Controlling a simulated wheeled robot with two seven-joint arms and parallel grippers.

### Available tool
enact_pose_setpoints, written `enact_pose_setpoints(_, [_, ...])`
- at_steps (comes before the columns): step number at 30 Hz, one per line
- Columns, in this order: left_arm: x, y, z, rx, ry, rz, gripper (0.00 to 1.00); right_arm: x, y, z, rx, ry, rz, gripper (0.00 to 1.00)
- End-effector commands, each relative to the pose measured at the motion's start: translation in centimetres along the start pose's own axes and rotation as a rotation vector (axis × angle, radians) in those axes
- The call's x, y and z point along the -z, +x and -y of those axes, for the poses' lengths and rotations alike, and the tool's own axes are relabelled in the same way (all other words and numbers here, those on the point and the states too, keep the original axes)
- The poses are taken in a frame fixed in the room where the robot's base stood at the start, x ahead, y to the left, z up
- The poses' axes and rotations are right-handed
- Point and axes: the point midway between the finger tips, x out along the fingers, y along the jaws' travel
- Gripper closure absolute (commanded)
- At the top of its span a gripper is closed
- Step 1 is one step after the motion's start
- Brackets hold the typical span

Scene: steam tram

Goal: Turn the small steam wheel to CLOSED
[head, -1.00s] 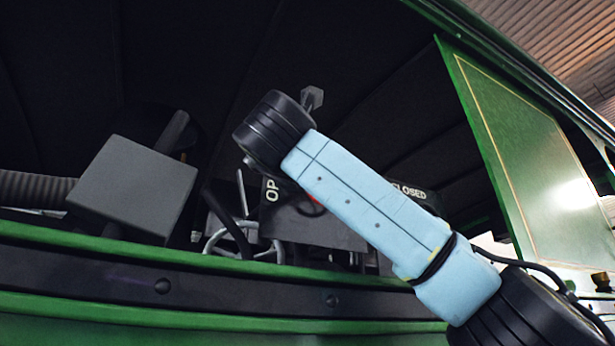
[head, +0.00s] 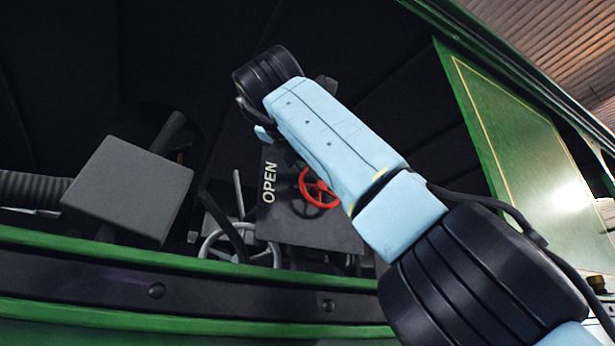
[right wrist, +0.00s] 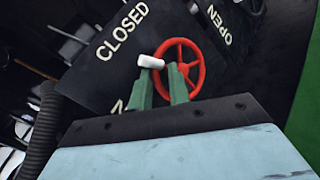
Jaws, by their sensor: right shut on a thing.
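The small steam wheel (head: 320,190) is red and spoked, on a dark plate (head: 295,222) in the cab. The word OPEN shows on the plate's left in the head view; my right arm hides the other side. In the right wrist view the red wheel (right wrist: 190,72) has a white handle (right wrist: 151,62), and CLOSED stands at left, OPEN at right. My right gripper (right wrist: 162,76) has green fingers at the wheel's rim and is shut on the handle. In the head view its fingers are hidden behind my arm. No pointer is clear. My left gripper is out of view.
A grey box (head: 128,190) stands left of the plate, beside a ribbed hose (head: 35,190). A larger grey wheel (head: 222,243) sits below left. The green cab sill (head: 150,265) crosses in front, and a green panel (head: 525,150) stands at right.

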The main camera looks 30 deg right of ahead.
Motion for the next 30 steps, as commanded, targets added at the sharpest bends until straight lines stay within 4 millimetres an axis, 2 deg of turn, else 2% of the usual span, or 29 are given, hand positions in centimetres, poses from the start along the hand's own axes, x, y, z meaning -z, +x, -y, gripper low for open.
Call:
enact_pose_setpoints(3, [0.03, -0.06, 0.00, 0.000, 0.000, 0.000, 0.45, -0.55, -0.29, -0.27, -0.007, 0.015, 0.005, 1.00])
enact_pose_setpoints(23, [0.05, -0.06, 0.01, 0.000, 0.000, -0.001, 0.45, -0.68, -0.26, -0.29, -0.002, 0.027, -0.004, 1.00])
enact_pose_setpoints(24, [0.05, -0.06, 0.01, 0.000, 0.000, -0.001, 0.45, -0.70, -0.26, -0.30, -0.002, 0.027, -0.003, 0.77])
enact_pose_setpoints(26, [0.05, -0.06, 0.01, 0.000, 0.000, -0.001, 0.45, -0.66, -0.24, -0.28, -0.001, 0.027, -0.005, 0.69])
enact_pose_setpoints(30, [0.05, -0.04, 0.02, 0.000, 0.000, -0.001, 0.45, -0.51, -0.14, -0.23, 0.002, 0.027, -0.009, 0.69])
